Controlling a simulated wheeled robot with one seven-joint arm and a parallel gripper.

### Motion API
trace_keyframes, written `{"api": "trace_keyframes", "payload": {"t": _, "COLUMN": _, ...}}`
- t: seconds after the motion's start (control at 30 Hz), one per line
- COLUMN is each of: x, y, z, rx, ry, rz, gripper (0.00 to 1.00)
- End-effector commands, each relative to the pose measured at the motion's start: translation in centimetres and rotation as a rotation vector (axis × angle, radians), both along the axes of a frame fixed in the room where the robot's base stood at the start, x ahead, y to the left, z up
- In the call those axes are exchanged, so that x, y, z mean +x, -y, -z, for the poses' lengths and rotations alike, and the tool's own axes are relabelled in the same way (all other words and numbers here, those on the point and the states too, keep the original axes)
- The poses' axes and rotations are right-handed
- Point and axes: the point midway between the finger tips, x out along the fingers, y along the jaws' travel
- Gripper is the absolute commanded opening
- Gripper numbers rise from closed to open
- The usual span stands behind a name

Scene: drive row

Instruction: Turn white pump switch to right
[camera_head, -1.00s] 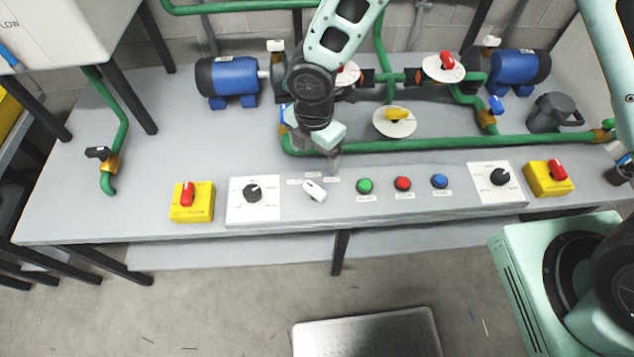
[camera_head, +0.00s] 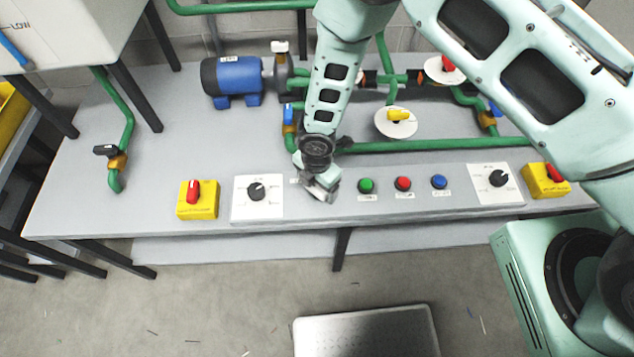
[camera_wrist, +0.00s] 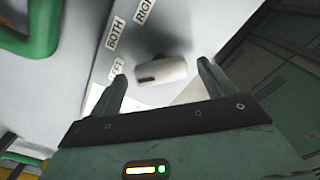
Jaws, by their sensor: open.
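The white pump switch (camera_wrist: 165,70) shows in the wrist view as a white handle with a dark mark. Labels on the panel beside it include BOTH (camera_wrist: 116,34), one starting RIG, cut off by the frame edge, and a partly hidden one ending in FT. My gripper (camera_wrist: 163,82) is open, with one finger on either side of the switch; I cannot tell whether they touch it. In the head view my gripper (camera_head: 326,196) is over the panel and hides the switch.
Green (camera_head: 366,186), red (camera_head: 403,184) and blue (camera_head: 439,182) buttons sit right of my gripper. A black dial (camera_head: 256,192) and a yellow box with a red switch (camera_head: 197,208) are to its left. A green pipe (camera_head: 430,145) runs behind.

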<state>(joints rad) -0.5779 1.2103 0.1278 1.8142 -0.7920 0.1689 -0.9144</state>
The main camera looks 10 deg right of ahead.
Motion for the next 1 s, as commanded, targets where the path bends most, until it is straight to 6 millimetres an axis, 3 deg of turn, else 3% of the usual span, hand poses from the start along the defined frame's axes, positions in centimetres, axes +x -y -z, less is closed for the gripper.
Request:
{"api": "trace_keyframes", "payload": {"t": 0.13, "x": 0.01, "y": 0.0, "z": -0.01, "rx": 0.0, "ry": 0.0, "rz": 0.0, "gripper": 0.79}}
{"api": "trace_keyframes", "payload": {"t": 0.3, "x": 0.01, "y": 0.0, "z": -0.02, "rx": 0.0, "ry": 0.0, "rz": 0.0, "gripper": 0.37}}
{"api": "trace_keyframes", "payload": {"t": 0.67, "x": 0.04, "y": -0.03, "z": 0.1, "rx": 0.001, "ry": 0.001, "rz": 0.043, "gripper": 0.37}}
{"api": "trace_keyframes", "payload": {"t": 1.0, "x": 0.06, "y": -0.07, "z": 0.3, "rx": 0.002, "ry": 0.001, "rz": 0.271, "gripper": 0.37}}
